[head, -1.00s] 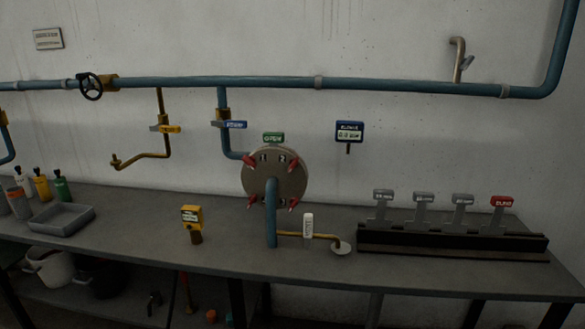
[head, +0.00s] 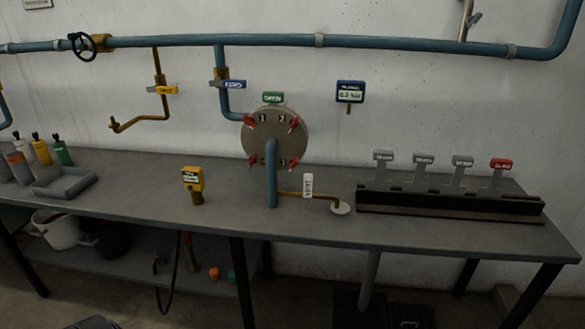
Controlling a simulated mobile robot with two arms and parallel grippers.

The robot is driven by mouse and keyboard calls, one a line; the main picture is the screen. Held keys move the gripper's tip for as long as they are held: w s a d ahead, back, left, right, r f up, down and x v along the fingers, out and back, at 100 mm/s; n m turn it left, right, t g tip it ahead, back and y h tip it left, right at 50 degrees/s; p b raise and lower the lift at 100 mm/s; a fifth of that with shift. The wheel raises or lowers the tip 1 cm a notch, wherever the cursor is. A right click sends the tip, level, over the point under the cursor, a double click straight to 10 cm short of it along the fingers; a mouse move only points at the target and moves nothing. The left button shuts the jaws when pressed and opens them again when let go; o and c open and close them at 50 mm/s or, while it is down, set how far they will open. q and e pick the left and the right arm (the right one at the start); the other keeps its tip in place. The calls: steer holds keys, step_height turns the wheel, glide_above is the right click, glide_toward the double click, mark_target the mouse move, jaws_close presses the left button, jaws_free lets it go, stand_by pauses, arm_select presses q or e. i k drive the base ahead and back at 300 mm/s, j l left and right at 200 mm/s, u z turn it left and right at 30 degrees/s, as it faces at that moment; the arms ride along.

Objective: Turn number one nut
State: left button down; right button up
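A round grey-brown flange plate (head: 276,136) stands upright behind the bench top, with a blue pipe (head: 271,175) in front of its lower middle. Red-marked nuts sit around its rim. The number one nut (head: 250,122) is at the upper left, beside a "1" label (head: 262,119). The number two nut (head: 293,124) is at the upper right. Two lower nuts show, with their number labels partly hidden or too small to read. A green sign (head: 273,98), which seems to read OPEN, sits above the plate. Neither of my grippers is in view.
A rack (head: 450,203) with several tagged tools, one tag red, stands on the right of the bench. A yellow gauge (head: 193,182), a grey tray (head: 64,184) and bottles are on the left. The bench front (head: 330,228) is clear.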

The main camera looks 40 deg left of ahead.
mark_target(250, 121)
steer(key=j, duration=1.45)
